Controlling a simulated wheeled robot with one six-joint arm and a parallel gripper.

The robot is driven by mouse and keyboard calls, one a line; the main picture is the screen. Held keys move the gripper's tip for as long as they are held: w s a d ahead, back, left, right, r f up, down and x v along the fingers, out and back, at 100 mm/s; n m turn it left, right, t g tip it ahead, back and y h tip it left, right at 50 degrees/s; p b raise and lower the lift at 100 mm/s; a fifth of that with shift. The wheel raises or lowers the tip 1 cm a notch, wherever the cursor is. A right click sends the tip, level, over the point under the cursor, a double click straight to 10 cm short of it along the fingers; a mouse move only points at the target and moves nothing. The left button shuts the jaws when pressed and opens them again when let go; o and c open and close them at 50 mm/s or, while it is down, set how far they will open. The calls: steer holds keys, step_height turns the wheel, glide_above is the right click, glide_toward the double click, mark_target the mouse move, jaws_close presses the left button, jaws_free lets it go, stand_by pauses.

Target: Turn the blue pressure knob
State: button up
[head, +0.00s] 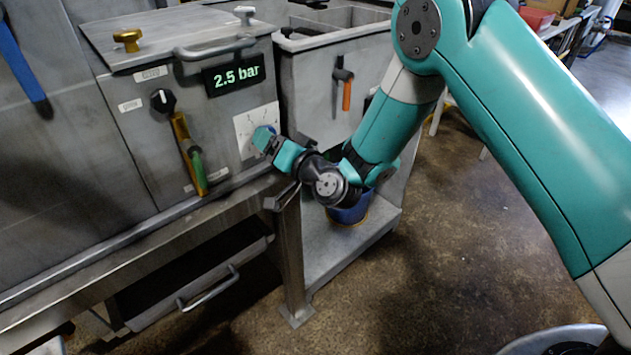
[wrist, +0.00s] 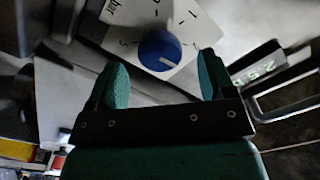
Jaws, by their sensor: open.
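The blue pressure knob (wrist: 159,50) sits on a white dial plate (wrist: 190,22) marked "bar" in the wrist view. A pale pointer line shows on the knob. My gripper (wrist: 160,82) is open, with one green finger on each side of the knob in that view. I cannot tell whether the fingers touch it. In the head view my gripper (head: 264,138) is at the dial plate (head: 250,124) and hides most of the knob (head: 268,130). The display (head: 235,74) above reads 2.5 bar.
A black selector knob (head: 163,100) and a yellow lever with a green grip (head: 196,162) are left of the dial. A bar handle (head: 215,50) and lid are above. A metal ledge (head: 230,192) runs below.

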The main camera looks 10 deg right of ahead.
steer(key=b+v, duration=1.3)
steer(key=shift+s+d+b, duration=0.2)
steer(key=shift+s+b, duration=0.05)
steer(key=shift+b, duration=0.05)
steer(key=shift+a, duration=0.1)
steer(key=s+a+n+g+y, duration=0.2)
steer(key=s+a+n+g, duration=0.2)
steer(key=s+n+g, duration=0.55)
steer(key=s+d+f+g+h, duration=0.3)
steer(key=s+d+g+h, duration=0.2)
steer(key=s+d+h, duration=0.5)
step_height(320, 180, up, 24)
steer(key=s+d+m+y+p, duration=0.1)
steer(key=s+d+y+p, duration=0.1)
steer(key=p, duration=2.2)
steer(key=shift+s+r, duration=0.15)
steer(key=shift+s, duration=0.15)
